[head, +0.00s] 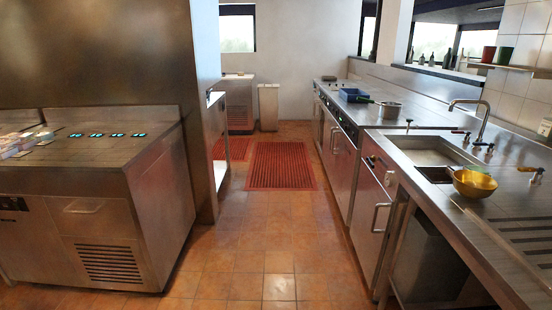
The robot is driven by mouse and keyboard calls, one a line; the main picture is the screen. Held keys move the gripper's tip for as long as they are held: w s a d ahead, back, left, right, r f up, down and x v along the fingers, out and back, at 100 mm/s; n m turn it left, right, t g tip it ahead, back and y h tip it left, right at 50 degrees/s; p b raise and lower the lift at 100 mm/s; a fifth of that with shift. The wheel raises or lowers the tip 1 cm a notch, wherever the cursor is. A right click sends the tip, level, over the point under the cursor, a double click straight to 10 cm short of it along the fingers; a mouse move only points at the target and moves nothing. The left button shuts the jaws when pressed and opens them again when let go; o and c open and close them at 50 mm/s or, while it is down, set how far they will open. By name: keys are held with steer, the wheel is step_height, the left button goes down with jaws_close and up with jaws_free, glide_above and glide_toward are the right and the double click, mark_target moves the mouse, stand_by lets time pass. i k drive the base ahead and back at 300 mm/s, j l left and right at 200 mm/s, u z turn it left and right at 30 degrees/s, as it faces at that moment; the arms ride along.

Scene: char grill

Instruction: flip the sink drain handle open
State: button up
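The sink basin (432,156) is set in the steel counter on the right, with a tall curved faucet (484,118) behind it. The inside bottom of the basin is not clear. My gripper is not in view.
A yellow bowl (474,182) stands at the basin's near right edge. A pot (389,110) and a blue tray (354,95) sit farther along the counter. A steel grill unit (100,225) stands left. The tiled aisle (245,285) with a red mat (281,166) is clear.

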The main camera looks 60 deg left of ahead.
mark_target(371, 164)
steer(key=j+u, duration=0.25)
steer(key=i+j+u, duration=0.15)
steer(key=j+u, duration=0.15)
steer(key=j, duration=0.15)
steer(key=i+j+u, duration=0.1)
steer(key=j+u, duration=0.15)
steer(key=i+j+u, duration=0.25)
steer(key=j, duration=0.4)
steer(key=i+j, duration=0.25)
steer(key=i, duration=0.45)
steer(key=i+j+z, duration=0.1)
steer(key=i, duration=0.5)
steer(key=i+j, duration=0.2)
steer(key=i, duration=0.35)
steer(key=i+j+z, duration=0.1)
steer(key=i, duration=0.5)
steer(key=j, duration=0.1)
